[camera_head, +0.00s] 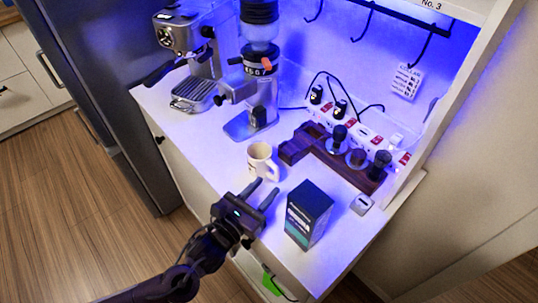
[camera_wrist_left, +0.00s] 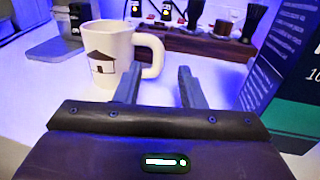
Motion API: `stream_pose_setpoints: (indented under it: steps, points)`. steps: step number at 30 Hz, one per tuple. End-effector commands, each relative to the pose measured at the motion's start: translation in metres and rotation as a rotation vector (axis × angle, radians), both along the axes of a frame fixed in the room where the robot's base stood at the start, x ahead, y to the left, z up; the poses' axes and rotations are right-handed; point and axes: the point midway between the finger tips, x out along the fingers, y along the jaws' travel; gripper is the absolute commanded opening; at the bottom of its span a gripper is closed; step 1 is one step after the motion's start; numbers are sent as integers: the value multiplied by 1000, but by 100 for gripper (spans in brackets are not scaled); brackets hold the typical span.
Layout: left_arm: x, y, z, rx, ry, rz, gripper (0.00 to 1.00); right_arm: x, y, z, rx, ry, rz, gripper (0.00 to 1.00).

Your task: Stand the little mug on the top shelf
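The little mug (camera_head: 261,161) is cream-white and stands upright on the white counter, its handle toward the right. In the left wrist view the mug (camera_wrist_left: 108,58) shows a dark house print, with its handle just beyond the fingertips. My left gripper (camera_head: 262,190) is open and empty, low over the counter on the near side of the mug. Its two fingers (camera_wrist_left: 158,80) are apart, with the mug's handle ahead of the gap between them; I cannot tell whether they touch it. The top shelf is not clearly in view. My right gripper is not in view.
A dark box (camera_head: 308,215) stands close right of my left gripper. Behind the mug are a grinder (camera_head: 258,95), a wooden tamper stand (camera_head: 345,160) and a power strip (camera_head: 362,136). An espresso machine (camera_head: 190,50) stands at the left. Hooks hang from a rail above.

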Motion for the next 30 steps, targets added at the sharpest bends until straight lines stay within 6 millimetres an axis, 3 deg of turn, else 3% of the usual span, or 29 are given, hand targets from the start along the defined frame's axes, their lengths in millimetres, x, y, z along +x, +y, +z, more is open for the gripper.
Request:
stream_pose_setpoints:
  steps: [11, 16, 24, 30]
  points:
    - [41, -25, 6, -2, 0, 1, 36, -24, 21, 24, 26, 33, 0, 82]
    - [57, -36, 3, -1, 1, 1, 36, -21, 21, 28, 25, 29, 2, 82]
    - [59, -37, 1, 0, 1, 0, 36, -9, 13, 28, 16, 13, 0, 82]
    - [59, -37, 1, 0, 1, 0, 11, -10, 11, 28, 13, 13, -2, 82]
